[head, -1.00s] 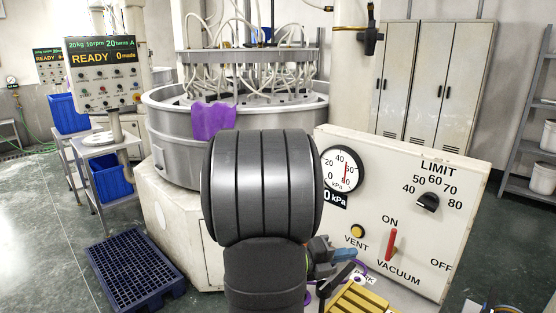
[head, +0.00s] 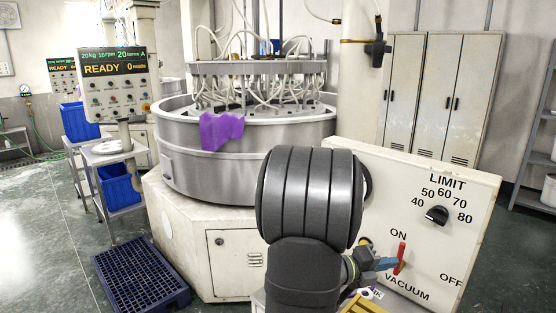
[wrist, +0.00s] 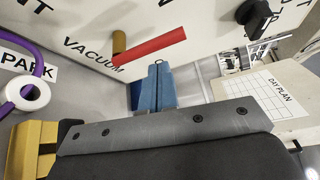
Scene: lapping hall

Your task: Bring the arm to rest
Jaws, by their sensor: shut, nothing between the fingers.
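My gripper (head: 380,264) is shut and empty, its blue fingers pressed together. The lever stands near upright, slightly tilted, below the word ON. My dark arm hides the gauge and most of the vent button. A PARK label (wrist: 15,62) shows at the left of the wrist view.
The black limit knob (head: 437,215) is on the panel right of the arm. A white disc with a purple hose (wrist: 30,95) and a yellow block (wrist: 30,150) lie near the gripper. A day plan sheet (wrist: 275,98) is at right. A blue pallet (head: 140,272) lies on the floor.

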